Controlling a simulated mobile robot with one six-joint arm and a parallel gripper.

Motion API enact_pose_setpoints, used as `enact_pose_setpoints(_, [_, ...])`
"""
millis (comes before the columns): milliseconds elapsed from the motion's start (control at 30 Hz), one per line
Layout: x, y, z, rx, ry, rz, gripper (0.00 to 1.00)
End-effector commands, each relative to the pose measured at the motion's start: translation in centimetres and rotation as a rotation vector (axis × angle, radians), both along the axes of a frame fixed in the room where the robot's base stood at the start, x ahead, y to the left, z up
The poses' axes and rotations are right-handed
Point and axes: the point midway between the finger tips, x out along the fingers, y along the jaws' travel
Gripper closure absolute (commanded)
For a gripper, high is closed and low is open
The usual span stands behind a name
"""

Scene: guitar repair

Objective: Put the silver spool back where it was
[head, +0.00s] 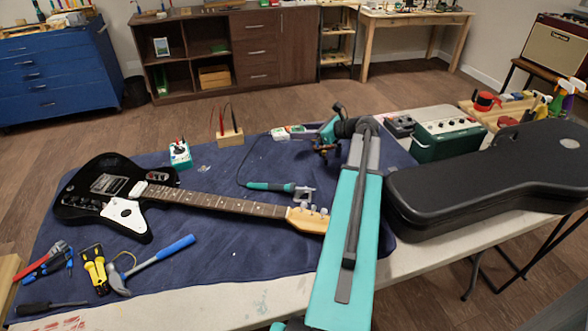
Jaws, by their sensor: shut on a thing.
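My gripper (325,149) is at the far side of the blue mat, left of my arm's elbow, small and dark in the head view. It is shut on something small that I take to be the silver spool. The spool's outline cannot be made out among the fingers and wrist. I cannot tell how far the gripper is above the mat.
A black guitar case (480,175) and green box (447,138) stand at right.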

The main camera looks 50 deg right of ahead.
Motion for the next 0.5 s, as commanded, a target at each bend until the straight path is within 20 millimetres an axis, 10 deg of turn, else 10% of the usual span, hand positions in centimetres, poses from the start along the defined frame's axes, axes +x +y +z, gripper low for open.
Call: enact_pose_setpoints(500, [-0.8, 3.6, 0.0, -0.001, 0.002, 0.081, 0.82])
